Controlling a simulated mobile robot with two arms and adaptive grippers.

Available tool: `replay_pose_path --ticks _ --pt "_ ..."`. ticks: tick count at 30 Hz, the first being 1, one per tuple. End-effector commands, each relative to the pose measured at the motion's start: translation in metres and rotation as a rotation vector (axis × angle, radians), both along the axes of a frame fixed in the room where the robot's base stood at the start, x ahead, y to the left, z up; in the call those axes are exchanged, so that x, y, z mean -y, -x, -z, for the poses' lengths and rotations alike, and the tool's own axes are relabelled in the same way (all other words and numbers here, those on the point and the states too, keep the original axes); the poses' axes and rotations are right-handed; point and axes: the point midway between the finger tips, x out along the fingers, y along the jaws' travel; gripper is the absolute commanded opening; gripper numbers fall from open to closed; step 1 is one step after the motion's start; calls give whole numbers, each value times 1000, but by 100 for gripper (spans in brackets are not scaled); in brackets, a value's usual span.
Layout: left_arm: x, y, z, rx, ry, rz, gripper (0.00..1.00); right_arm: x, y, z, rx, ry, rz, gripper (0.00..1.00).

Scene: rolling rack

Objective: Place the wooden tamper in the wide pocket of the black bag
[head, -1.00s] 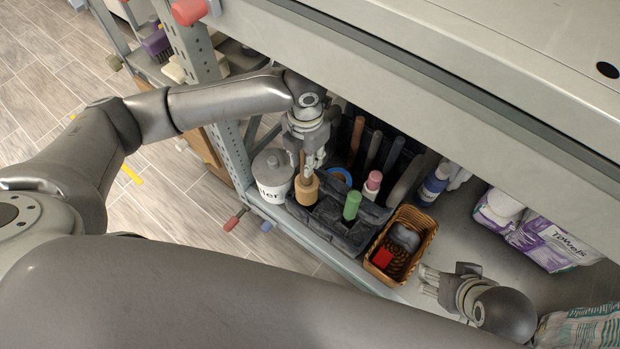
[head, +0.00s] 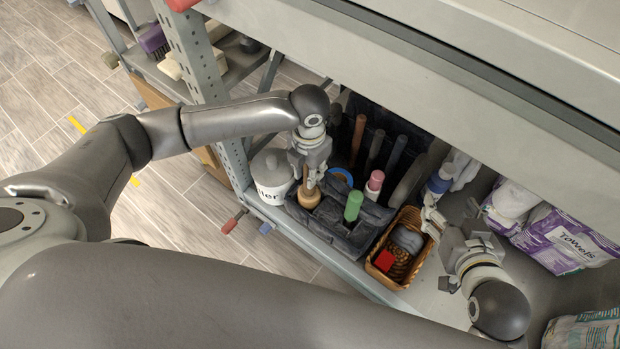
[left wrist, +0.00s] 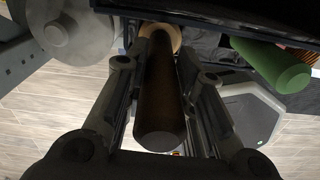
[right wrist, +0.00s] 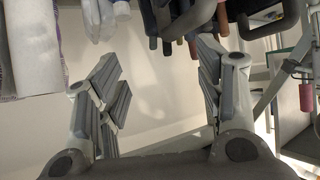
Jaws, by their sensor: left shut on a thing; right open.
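The wooden tamper (head: 309,198) has a light wooden head and a dark handle. My left gripper (head: 310,170) is shut on its handle, head downward. In the left wrist view, the tamper handle (left wrist: 160,100) lies between the fingers of the left gripper (left wrist: 160,75). The black bag (head: 338,238) stands on the shelf. The tamper head is at the bag's left end; I cannot tell how deep it sits in the pocket there. My right gripper (head: 438,248) is open and empty, right of the basket; it also shows open in the right wrist view (right wrist: 158,75).
A white canister (head: 271,180) is close on the left. A wicker basket (head: 402,282) is right of the bag.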

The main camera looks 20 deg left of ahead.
Motion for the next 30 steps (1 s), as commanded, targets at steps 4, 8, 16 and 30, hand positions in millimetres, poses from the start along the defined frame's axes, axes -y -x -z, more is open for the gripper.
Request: replay_pose_path --ticks 4,8,16,30 --pt "0 0 5 2 1 0 0 -3 -5 -6 41 -10 -3 62" --pt "0 0 19 0 0 -1 0 -8 -17 -21 141 -33 -10 62" --pt "1 -3 41 3 1 0 0 -20 -38 -67 397 -94 -26 62" --pt "1 -4 43 3 1 1 0 -22 -40 -81 463 -112 -31 62"
